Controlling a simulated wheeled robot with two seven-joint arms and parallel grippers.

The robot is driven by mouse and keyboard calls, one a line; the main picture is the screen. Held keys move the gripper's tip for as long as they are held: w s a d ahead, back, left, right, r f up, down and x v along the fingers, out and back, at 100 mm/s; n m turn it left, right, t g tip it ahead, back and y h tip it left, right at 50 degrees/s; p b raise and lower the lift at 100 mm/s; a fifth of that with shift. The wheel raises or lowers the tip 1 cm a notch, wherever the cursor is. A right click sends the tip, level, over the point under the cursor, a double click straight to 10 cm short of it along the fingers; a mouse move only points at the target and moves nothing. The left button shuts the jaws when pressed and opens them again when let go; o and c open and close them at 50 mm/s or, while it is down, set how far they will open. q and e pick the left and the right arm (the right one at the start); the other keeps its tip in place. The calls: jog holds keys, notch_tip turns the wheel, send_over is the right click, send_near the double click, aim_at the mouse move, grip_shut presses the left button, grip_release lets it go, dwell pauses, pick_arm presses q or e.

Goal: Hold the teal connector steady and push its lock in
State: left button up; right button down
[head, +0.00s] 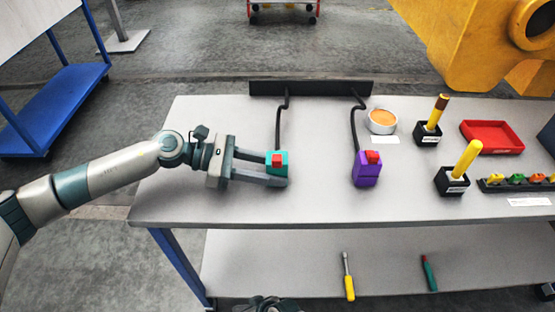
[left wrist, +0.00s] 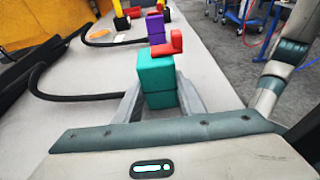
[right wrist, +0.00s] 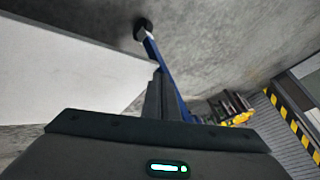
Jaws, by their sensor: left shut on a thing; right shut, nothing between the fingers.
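The teal connector (head: 284,169) stands on the table at the end of a black cable. My left gripper (head: 277,172) is shut on it, with one finger on each side. The left wrist view shows the teal block (left wrist: 157,80) between the fingers (left wrist: 157,98). Its red lock (head: 277,160) stands out on top; in the left wrist view the lock (left wrist: 172,45) looks L-shaped with a raised end. My right gripper (right wrist: 164,98) is shut and empty, low near the table's front edge, away from the connector. In the head view only a dark part of it shows at the bottom edge.
A purple connector (head: 367,174) with a red lock stands to the right on its own cable. A black rail (head: 310,88) is behind. A round tin (head: 382,121), black holders, and a red tray (head: 491,137) stand further right. The table front (head: 330,205) is clear.

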jog(key=s+a+r+n+g, duration=0.8)
jog(key=s+a+r, duration=0.2)
jog(key=a+r, duration=0.3)
jog(key=d+r+n+g+y, duration=0.3)
jog(key=r+n, duration=0.9)
jog(key=r, duration=1.9)
jog(key=w+d+r+n+t+h, duration=0.5)
jog(key=w+d+r, duration=0.3)
jog(key=d+r, duration=0.3)
jog(key=w+d+r+n+t+h, duration=0.5)
jog(key=w+d+r, duration=0.3)
jog(key=d+r, duration=0.3)
jog(key=shift+w+d+r+t, duration=0.15)
jog(key=shift+w+r+t, duration=0.2)
jog(key=shift+r, duration=0.6)
